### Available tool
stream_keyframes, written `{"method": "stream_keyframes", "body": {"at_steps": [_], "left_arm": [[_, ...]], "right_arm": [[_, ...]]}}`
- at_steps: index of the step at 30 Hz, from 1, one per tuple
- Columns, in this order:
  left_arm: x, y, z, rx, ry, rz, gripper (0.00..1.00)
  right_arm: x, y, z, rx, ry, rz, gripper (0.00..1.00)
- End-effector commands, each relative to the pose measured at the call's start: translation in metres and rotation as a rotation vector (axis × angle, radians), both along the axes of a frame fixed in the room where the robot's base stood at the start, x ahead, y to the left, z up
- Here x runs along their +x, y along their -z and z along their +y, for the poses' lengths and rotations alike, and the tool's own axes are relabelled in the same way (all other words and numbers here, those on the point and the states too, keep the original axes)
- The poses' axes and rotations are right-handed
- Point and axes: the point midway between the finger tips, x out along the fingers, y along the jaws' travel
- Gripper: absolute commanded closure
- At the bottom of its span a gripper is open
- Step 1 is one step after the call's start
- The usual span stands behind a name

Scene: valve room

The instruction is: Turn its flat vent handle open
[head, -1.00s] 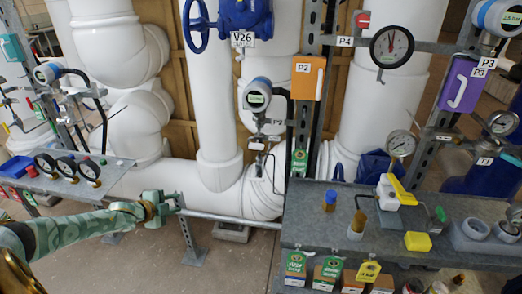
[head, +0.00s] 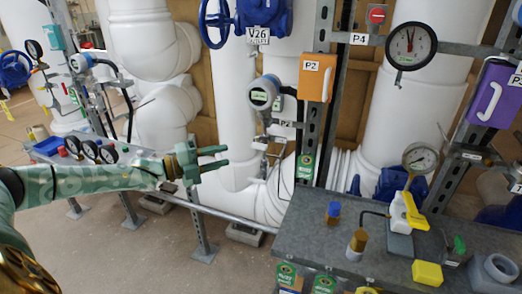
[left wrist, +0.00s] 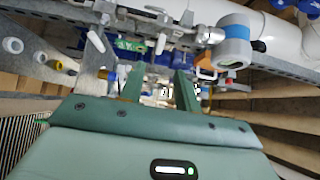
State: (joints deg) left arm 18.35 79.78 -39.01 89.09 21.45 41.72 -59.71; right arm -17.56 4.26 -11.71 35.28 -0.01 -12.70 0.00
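My left gripper (head: 222,157) reaches in from the left in the head view. Its two fingers point right and stand apart with nothing between them. In the left wrist view the two fingers (left wrist: 160,92) are also apart. A white and blue transmitter (head: 263,92) with a display hangs right of and above the gripper; one like it shows at upper right in the left wrist view (left wrist: 234,42). Small metal fittings (head: 261,143) sit below the transmitter, a little beyond the fingertips and not touching them. I cannot tell which small part is the flat vent handle. My right gripper is out of view.
An orange P2 box (head: 317,77) hangs on an upright rail. A horizontal pipe (head: 225,214) runs below the gripper. Thick white pipes stand behind.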

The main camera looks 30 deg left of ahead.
Motion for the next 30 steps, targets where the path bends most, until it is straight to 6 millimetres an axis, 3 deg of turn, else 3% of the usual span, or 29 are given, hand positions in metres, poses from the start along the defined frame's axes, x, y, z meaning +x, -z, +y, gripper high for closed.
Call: {"method": "stream_keyframes", "body": {"at_steps": [2, 15, 21, 29, 30], "left_arm": [[0.018, 0.002, -0.011, -0.002, 0.001, -0.006, 0.67], [0.091, 0.0, -0.055, -0.002, -0.002, -0.001, 0.67], [0.104, 0.001, -0.063, 0.001, -0.002, 0.002, 0.67], [0.105, 0.0, -0.064, 0.0, -0.002, 0.002, 0.67], [0.105, 0.0, -0.064, 0.0, -0.002, 0.002, 0.73]], "right_arm": [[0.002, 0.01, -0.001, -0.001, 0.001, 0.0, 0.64], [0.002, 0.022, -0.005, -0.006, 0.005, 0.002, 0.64], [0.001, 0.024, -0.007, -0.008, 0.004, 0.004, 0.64], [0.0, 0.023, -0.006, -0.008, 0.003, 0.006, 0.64], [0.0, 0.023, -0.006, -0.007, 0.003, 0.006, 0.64]]}}
